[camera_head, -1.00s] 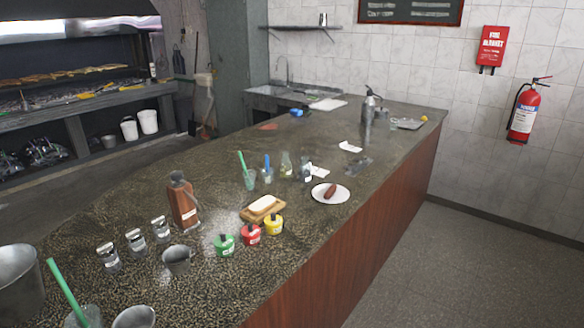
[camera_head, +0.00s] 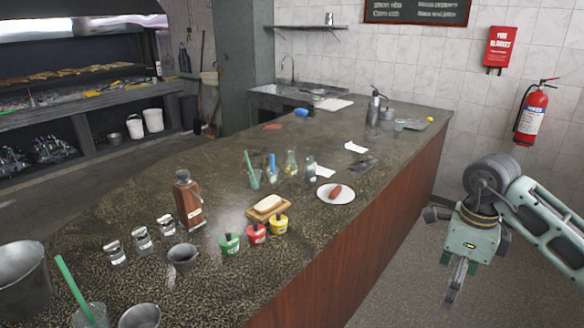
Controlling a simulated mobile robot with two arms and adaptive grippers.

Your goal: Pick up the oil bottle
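A small clear glass bottle with yellowish contents (camera_head: 291,163), which looks like the oil bottle, stands upright mid-counter. A smaller bottle with a dark top and pale label (camera_head: 311,170) stands just to its right. A larger brown bottle with a label (camera_head: 188,203) stands upright farther left; I cannot read any label. My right gripper (camera_head: 455,283) hangs in the air at the right, beyond the counter's front edge and far from the bottles. Its fingers point down and are seen edge-on, so their opening is unclear. Nothing shows in it. My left gripper is out of view.
Glasses with a green straw (camera_head: 251,172) and a blue item (camera_head: 270,168) stand left of the glass bottle. A white plate with a sausage (camera_head: 336,194), a wooden board (camera_head: 268,210), and green, red and yellow pots (camera_head: 255,234) lie nearer the counter's front edge.

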